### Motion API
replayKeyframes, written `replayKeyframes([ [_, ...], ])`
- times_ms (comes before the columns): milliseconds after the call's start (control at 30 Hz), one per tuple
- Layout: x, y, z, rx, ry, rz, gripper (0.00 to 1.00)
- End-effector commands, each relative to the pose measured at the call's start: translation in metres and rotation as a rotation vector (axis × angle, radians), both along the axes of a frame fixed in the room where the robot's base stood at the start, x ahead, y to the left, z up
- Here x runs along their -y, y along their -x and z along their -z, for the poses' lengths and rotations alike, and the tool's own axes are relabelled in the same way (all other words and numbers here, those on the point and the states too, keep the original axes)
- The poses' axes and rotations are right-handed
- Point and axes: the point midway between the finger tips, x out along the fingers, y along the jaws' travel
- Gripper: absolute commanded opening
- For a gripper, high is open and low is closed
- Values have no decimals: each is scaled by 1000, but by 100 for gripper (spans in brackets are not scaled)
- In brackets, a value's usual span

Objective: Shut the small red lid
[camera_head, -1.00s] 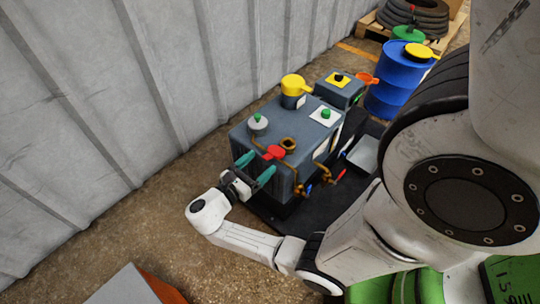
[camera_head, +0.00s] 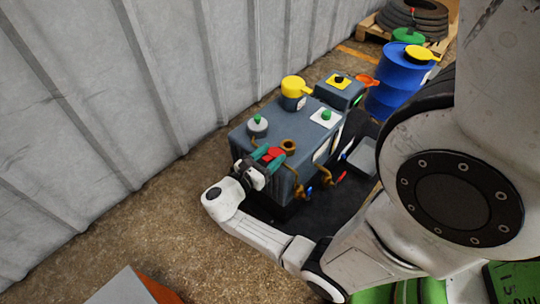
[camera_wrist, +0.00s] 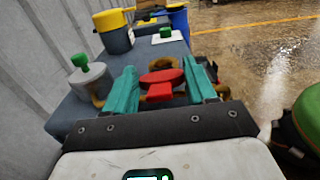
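The small red lid (camera_wrist: 160,86) shows in the wrist view between my teal fingers, with a small red tab towards me. Behind it is a brass ring-shaped neck (camera_wrist: 171,65), partly hidden by the lid. In the head view the lid (camera_head: 272,154) lies just left of the brass neck (camera_head: 288,145), whose dark opening is uncovered. My gripper (camera_head: 265,156) is open, with a finger on either side of the lid. The wrist view also shows my gripper (camera_wrist: 163,82) with a gap between each finger and the lid; contact cannot be told.
The lid is on a grey machine box (camera_head: 262,135). A grey cap with a green knob (camera_head: 257,125) is left of the gripper. A yellow-capped cylinder (camera_head: 293,90) and a green button (camera_head: 326,115) stand farther back. Brass taps (camera_head: 323,172) line the right side. A corrugated wall is left.

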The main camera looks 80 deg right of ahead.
Motion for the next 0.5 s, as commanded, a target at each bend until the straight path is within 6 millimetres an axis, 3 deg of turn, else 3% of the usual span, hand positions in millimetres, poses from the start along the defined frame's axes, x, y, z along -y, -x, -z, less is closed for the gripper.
replayKeyframes([
  [67,0,0,0,0,0,0,45],
  [500,0,0,0,0,0,0,3],
])
